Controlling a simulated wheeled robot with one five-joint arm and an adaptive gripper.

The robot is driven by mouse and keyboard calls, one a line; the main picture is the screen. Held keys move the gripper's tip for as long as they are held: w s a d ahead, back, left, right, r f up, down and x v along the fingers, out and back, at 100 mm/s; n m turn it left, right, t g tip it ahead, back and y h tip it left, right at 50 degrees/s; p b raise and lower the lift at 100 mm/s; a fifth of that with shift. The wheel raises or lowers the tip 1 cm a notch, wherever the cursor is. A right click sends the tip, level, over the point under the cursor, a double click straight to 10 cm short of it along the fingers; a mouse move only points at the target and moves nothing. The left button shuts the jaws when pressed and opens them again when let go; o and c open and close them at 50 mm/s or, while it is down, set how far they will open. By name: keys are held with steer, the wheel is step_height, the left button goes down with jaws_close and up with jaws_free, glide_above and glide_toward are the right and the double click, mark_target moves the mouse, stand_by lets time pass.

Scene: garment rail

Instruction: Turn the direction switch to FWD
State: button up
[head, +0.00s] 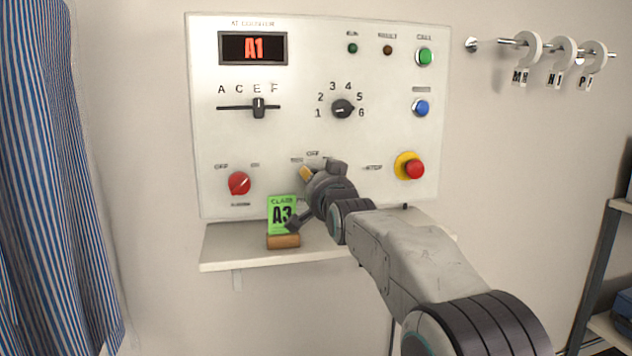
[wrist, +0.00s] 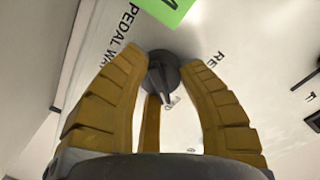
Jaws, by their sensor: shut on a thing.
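My gripper (head: 308,173) is at the lower middle of the white control panel (head: 210,140), below an "OFF" label. In the wrist view my gripper (wrist: 165,72) has its yellow fingers closed around a dark round knob (wrist: 161,70), the direction switch. A light pointer mark on the knob points down and slightly right in that view. A label starting "RE" is printed beside the knob, partly hidden by a finger. In the head view the switch is mostly hidden by my gripper, and I cannot read its setting there.
The red knob (head: 239,183) is to the left, the red emergency button (head: 414,169) to the right. Striped fabric (head: 45,170) hangs at far left.

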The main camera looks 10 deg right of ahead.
steer(key=o, duration=0.8)
steer(key=shift+d+r, duration=0.15)
steer(key=shift+r, duration=0.25)
steer(key=o, duration=0.4)
steer(key=shift+f, duration=0.2)
steer(key=shift+s, duration=6)
